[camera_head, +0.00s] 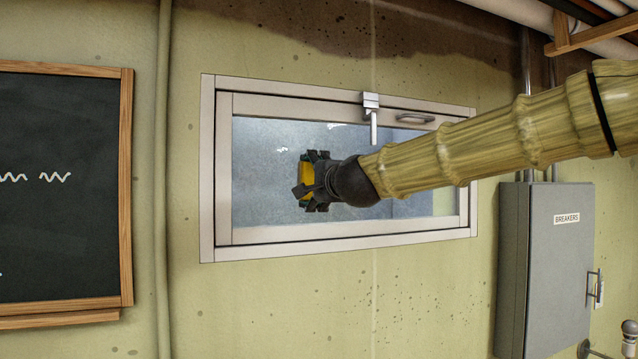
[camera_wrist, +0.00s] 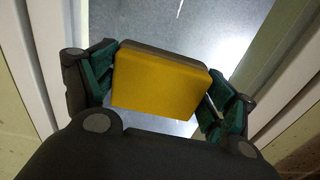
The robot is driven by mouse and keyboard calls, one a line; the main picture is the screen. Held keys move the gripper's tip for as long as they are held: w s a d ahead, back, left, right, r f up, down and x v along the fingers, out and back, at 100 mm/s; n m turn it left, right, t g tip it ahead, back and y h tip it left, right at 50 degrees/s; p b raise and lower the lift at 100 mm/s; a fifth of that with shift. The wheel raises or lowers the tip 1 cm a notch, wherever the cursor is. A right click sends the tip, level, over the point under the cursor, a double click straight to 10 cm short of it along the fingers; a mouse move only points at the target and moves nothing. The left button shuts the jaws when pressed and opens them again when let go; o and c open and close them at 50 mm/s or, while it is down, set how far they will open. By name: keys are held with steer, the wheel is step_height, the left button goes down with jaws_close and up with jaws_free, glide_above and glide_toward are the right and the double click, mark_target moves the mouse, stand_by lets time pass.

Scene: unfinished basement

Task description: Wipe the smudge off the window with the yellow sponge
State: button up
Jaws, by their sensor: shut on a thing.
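The window (camera_head: 258,205) is a pale-framed pane set in the wall, seen in the head view. My gripper (camera_head: 309,183) is in front of the left middle part of the pane. It is shut on the yellow sponge (camera_head: 306,186), which shows as a yellow patch between the fingers. In the wrist view the sponge (camera_wrist: 160,82) is a yellow block with a dark grey layer along its far edge, held between both fingers. I cannot tell whether the sponge touches the glass. Small white marks (camera_head: 282,150) show on the pane. The smudge cannot be made out clearly; my gripper and arm hide part of the glass.
A latch (camera_head: 371,108) sticks out from the top of the window frame, close above my arm. A handle (camera_head: 415,118) sits to its right. A grey breaker box (camera_head: 560,260) is at the right, a framed chalkboard (camera_head: 60,230) at the left. A vertical pipe (camera_head: 162,120) runs between chalkboard and window.

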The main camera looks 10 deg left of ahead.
stand_by(0.3)
steer(key=shift+s+d+f+b, duration=0.1)
steer(key=shift+s+d+b, duration=0.2)
steer(key=shift+s, duration=0.1)
steer(key=shift+b+v, duration=0.75)
steer(key=shift+v, duration=1.75)
steer(key=v, duration=0.3)
steer(key=shift+b, duration=0.4)
steer(key=shift+p+x, duration=0.55)
steer(key=shift+x, duration=2.95)
steer(key=shift+x, duration=0.95)
